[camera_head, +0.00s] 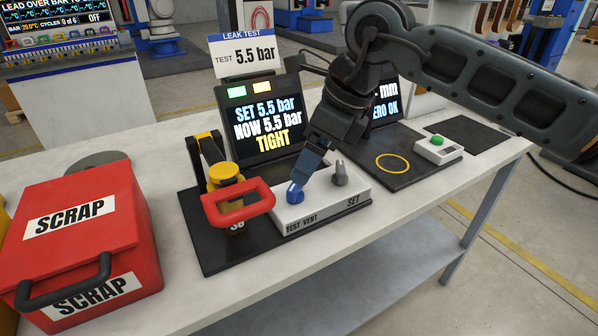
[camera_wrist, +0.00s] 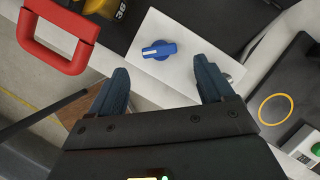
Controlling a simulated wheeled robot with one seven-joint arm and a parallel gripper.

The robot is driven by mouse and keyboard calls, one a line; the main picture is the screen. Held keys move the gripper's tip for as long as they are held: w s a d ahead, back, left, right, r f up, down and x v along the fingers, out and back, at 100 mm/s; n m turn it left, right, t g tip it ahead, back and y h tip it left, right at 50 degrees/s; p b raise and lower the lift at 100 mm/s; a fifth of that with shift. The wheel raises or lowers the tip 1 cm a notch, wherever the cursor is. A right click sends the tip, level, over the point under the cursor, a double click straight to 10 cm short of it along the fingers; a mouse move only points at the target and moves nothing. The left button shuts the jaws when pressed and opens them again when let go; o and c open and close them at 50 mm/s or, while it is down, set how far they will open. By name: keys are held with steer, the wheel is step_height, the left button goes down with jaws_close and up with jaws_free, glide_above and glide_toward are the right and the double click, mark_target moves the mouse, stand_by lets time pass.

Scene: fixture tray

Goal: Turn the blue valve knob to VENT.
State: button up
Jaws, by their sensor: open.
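The blue valve knob (camera_head: 295,193) sits on a light grey control box (camera_head: 325,208) marked TEST, VENT and SET. In the wrist view the blue knob (camera_wrist: 158,50) shows a white pointer line on its grip. Which label the pointer faces cannot be told. My gripper (camera_wrist: 165,82) is open, its two dark blue fingers apart, with the knob beyond and between the fingertip directions. In the head view my gripper (camera_head: 305,172) is close above the knob and hides part of the box. No contact with the knob is clear.
A grey knob (camera_head: 340,174) stands right of the blue one. A red clamp handle (camera_head: 238,204) is close at left. The screen (camera_head: 267,122) reads SET 5.5 bar, NOW 5.5 bar, TIGHT. A red SCRAP box (camera_head: 85,240) stands far left; a green button (camera_head: 437,140) is at right.

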mark_target(295, 191)
steer(key=x, duration=0.6)
steer(key=shift+a+f+p, duration=0.15)
steer(key=shift+f+p, duration=0.1)
steer(key=shift+p, duration=0.05)
steer(key=shift+c, duration=0.4)
steer(key=c, duration=1)
steer(key=shift+o, duration=0.2)
